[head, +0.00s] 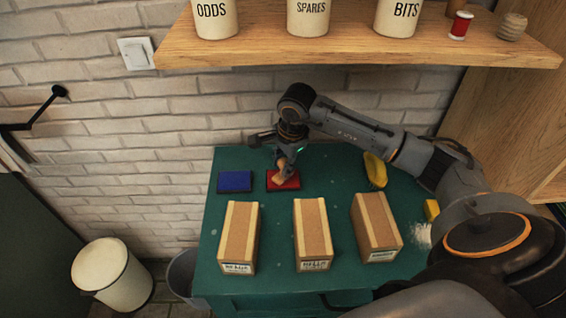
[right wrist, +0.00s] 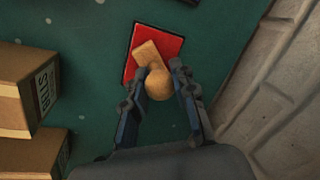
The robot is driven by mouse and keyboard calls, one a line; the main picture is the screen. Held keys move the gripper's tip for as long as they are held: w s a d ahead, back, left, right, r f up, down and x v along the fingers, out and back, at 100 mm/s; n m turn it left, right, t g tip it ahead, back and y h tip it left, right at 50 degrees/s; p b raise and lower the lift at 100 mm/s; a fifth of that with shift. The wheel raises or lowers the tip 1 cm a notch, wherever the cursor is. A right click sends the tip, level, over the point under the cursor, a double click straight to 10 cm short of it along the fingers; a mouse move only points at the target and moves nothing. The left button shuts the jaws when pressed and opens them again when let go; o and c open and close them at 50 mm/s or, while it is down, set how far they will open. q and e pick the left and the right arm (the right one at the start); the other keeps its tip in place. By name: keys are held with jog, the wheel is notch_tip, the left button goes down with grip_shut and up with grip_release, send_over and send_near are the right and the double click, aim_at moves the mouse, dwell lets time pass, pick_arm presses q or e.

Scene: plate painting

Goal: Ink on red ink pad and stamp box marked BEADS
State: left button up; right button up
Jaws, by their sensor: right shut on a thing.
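My right gripper (head: 284,167) is at the red ink pad (head: 291,183), shut on the wooden stamp (head: 280,177). In the right wrist view, the fingers (right wrist: 159,72) are on either side of the stamp's round knob (right wrist: 159,84). The stamp's block lies over the red pad (right wrist: 171,46); I cannot tell whether it touches it. Three cardboard boxes stand in front: left (head: 239,230), middle (head: 312,228) and right (head: 375,221). Their front labels are too small to read surely in the head view. My left gripper is out of view.
A blue ink pad (head: 235,181) lies left of the red one. A yellow object (head: 376,170) lies at the right of the green table (head: 337,178), partly near my arm. A wooden shelf (head: 350,50) with labelled jars hangs above. A white bin (head: 112,275) stands on the floor.

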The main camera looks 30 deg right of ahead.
jog(key=shift+p+v, duration=0.5)
jog(key=shift+v, duration=0.45)
jog(key=shift+w+r+p, duration=0.2)
jog(key=shift+r+p, duration=1.05)
jog(key=shift+r, duration=1.25)
